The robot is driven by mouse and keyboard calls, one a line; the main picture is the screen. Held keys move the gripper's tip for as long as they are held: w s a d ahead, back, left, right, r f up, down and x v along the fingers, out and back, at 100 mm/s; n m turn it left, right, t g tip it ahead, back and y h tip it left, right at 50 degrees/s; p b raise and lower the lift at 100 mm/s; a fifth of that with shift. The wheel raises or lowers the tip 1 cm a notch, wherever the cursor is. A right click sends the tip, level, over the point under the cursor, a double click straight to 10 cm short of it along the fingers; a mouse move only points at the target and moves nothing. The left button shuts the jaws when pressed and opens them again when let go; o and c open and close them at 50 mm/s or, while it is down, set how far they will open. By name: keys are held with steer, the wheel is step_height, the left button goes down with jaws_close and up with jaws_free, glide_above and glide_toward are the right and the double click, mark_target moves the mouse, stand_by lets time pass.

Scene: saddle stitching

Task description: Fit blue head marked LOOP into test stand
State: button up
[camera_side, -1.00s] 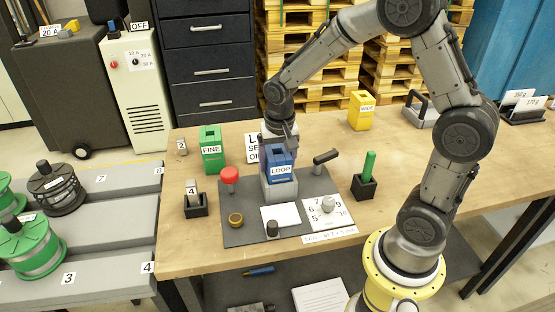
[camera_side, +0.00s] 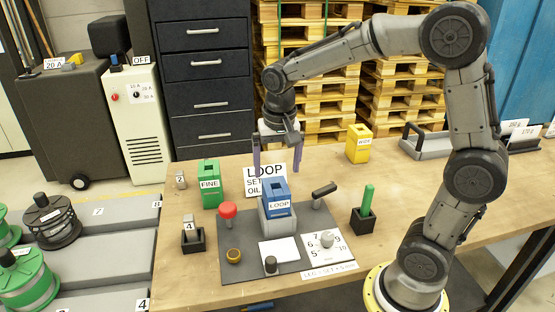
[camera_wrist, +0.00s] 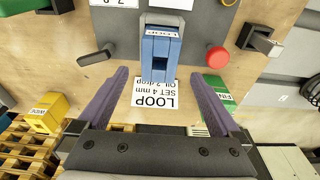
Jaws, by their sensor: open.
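The blue head marked LOOP (camera_side: 277,198) stands upright in the grey test stand (camera_side: 278,222) on the dark base plate (camera_side: 240,262). In the wrist view the blue head (camera_wrist: 160,48) lies ahead of the fingers, seated in the light-coloured stand. My gripper (camera_side: 277,168) is open and empty, above and behind the head, apart from it. Its two purple fingers also show in the wrist view (camera_wrist: 160,100), spread wide on either side. Whether the head sits fully down in the stand I cannot tell.
A green FINE head (camera_side: 209,185) and a yellow head (camera_side: 358,144) stand on the bench. A red knob (camera_side: 228,210), a black-handled lever (camera_side: 323,190), a dial plate (camera_side: 326,243) and a green-handled tool (camera_side: 368,200) surround the stand. A LOOP card (camera_side: 263,172) lies behind it.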

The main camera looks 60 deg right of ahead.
steer(key=shift+s+a+r, duration=0.1)
steer(key=shift+r, duration=0.7)
steer(key=s+a+r+n+t, duration=0.1)
steer(key=s+n, duration=0.3)
steer(key=s, duration=0.5)
steer(key=s+a+r+n+t+y, duration=0.1)
steer(key=s+a+r+n+t, duration=0.1)
steer(key=s, duration=0.7)
steer(key=a+n+t, duration=0.1)
steer(key=a+n, duration=0.1)
steer(key=n, duration=0.1)
steer(key=shift+s, duration=0.2)
steer(key=shift+c, duration=0.3)
